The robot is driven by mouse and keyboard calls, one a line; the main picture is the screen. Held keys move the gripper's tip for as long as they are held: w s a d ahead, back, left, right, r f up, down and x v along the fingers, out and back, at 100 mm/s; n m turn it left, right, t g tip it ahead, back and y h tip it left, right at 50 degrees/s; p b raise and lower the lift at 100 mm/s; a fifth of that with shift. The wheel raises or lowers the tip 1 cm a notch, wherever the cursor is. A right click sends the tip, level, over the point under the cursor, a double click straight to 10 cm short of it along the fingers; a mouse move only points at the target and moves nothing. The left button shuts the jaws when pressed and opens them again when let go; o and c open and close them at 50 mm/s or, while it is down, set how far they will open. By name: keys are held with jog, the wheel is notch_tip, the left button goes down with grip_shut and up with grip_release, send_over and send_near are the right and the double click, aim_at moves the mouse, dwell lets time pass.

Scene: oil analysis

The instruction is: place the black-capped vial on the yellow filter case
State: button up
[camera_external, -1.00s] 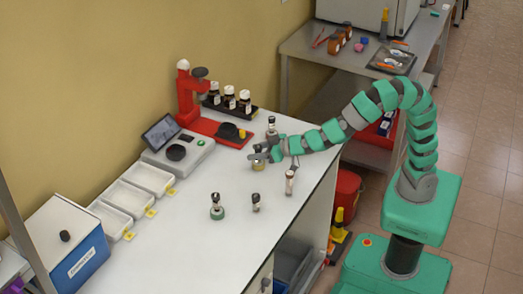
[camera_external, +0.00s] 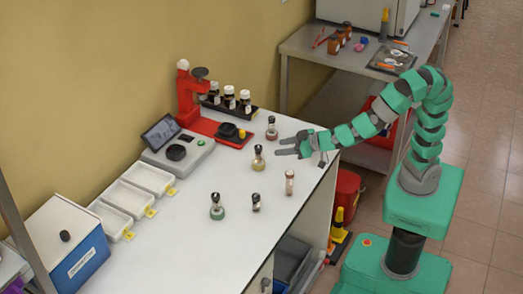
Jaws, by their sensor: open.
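A dark-capped vial (camera_external: 258,150) stands upright on a small round yellowish case (camera_external: 258,166) near the middle of the white bench. I take these to be the black-capped vial and the yellow filter case. My gripper (camera_external: 277,147) is open and empty just to the right of the vial, its fingers pointing left towards it. A gap shows between the fingertips and the vial. The vial's label is too small to read.
A red stand (camera_external: 190,100) and white trays (camera_external: 150,178) line the back.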

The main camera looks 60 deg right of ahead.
jog(key=shift+s+d+r, duration=0.1)
jog(key=shift+s+r, duration=0.2)
jog(key=shift+s, duration=0.35)
jog(key=w+d+r+y, duration=0.1)
jog(key=w+d+r, duration=0.1)
jog(key=r, duration=0.6)
jog(key=w+d+r+y, duration=0.1)
jog(key=w+d+r, duration=0.2)
jog(key=r, duration=0.4)
jog(key=w+d+r+y, duration=0.2)
jog(key=r, duration=0.6)
jog(key=s+d+r+m+t+h, duration=0.1)
jog(key=s+d+r+h, duration=0.2)
jog(key=d+r, duration=0.5)
jog(key=s+d+r+m+t+h, duration=0.1)
jog(key=s+d+r+h, duration=0.2)
jog(key=d+r, duration=0.5)
jog(key=d, duration=0.9)
jog(key=shift+r+h, duration=0.3)
jog(key=shift+r, duration=0.1)
